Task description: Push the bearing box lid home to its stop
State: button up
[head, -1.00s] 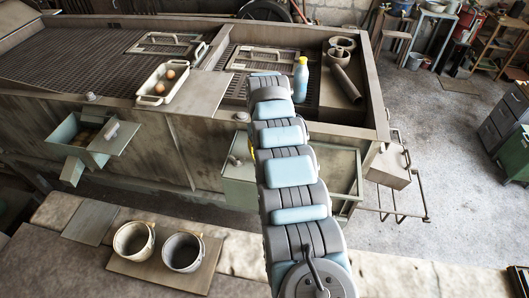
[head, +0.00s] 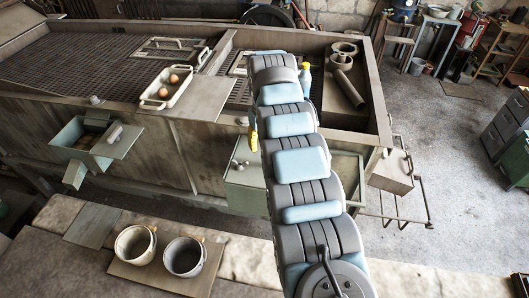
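A pale green box (head: 245,198) is fixed to the front of the big machine, mostly behind my arm. Its left part has a flat top with small round knobs (head: 238,164); its right part shows a green rim (head: 350,168). I cannot tell for sure whether this flat top is the bearing box lid, or how far it stands from its stop. My arm reaches over this box and hides its middle. My gripper is hidden behind the arm links. A small yellow part (head: 253,138) shows at the arm's left side; I cannot tell what it belongs to.
Two pots (head: 183,257) stand on the front bench.

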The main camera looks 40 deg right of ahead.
notch_tip(320, 180, up, 5)
jog(key=shift+f, duration=0.1)
dwell(0.6)
